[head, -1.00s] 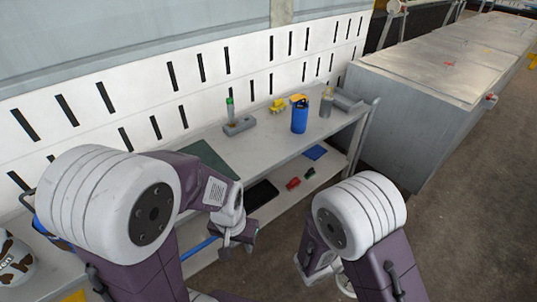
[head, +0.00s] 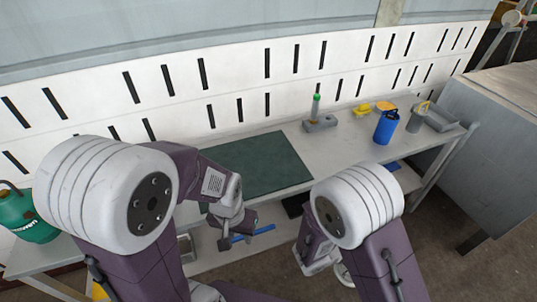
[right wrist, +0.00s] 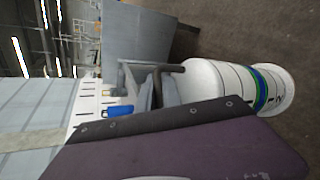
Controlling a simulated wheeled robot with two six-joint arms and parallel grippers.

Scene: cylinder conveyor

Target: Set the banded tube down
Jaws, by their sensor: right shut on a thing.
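The banded tube (right wrist: 235,88) is a thick white cylinder with blue, green and dark bands near its far end. It fills the right part of the right wrist view. My right gripper (right wrist: 168,82) is shut on its near end, in the air above the brown floor. In the head view, a small white piece, perhaps part of the tube, shows low beside my right arm, which hides the right gripper. My left gripper (head: 238,230) hangs in front of the workbench (head: 345,150), away from the tube; its jaw opening is unclear.
A dark green mat (head: 258,165) lies on the bench with free room on it. Behind and right are a grey block with a green-topped tube (head: 317,105), a blue bottle (head: 386,128) and a grey tray (head: 440,116). A green can (head: 28,215) stands left. A blue bar (head: 252,235) lies below.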

